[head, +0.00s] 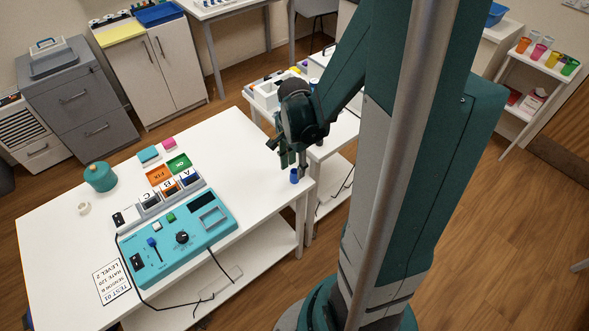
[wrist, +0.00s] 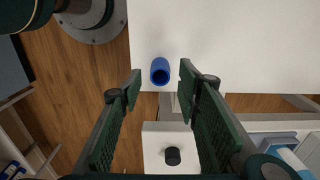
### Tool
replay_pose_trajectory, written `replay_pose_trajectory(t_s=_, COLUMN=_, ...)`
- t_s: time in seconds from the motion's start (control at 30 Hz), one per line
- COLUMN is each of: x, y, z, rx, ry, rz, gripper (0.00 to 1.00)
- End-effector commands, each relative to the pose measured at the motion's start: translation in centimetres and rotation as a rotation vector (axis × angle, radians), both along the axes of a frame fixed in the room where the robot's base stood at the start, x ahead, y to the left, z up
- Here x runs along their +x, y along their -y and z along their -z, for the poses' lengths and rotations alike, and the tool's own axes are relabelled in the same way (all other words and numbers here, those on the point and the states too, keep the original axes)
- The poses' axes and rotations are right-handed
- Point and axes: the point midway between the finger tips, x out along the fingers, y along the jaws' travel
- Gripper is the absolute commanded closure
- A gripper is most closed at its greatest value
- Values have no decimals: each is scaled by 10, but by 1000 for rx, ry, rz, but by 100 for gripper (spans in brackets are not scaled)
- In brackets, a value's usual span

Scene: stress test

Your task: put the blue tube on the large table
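The blue tube (head: 294,176) stands upright near the right corner of the large white table (head: 232,150). In the wrist view the tube (wrist: 160,71) shows its open top close to the table edge, with bare table (wrist: 225,40) beyond it. My gripper (head: 290,163) is just above and beside the tube in the head view. In the wrist view my gripper (wrist: 161,82) is open, its two fingers on either side of the tube with a gap at each side. I see no finger touching it.
A teal control panel (head: 180,240), lettered blocks and a teal pot (head: 100,177) stand on the large table. A smaller white table adjoins at the right, with a dark cylinder (wrist: 172,155) on it. Table surface left of the tube is clear.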

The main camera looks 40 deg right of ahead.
Motion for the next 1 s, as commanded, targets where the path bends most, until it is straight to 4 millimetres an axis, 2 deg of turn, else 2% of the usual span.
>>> replay_pose_trajectory(t_s=0.6, x=0, y=0, z=-72, rx=0, ry=0, rz=0, gripper=67)
replay_pose_trajectory(t_s=0.8, x=0, y=0, z=-84, rx=0, ry=0, rz=0, gripper=67)
replay_pose_trajectory(t_s=1.0, x=0, y=0, z=-87, rx=0, ry=0, rz=0, gripper=67)
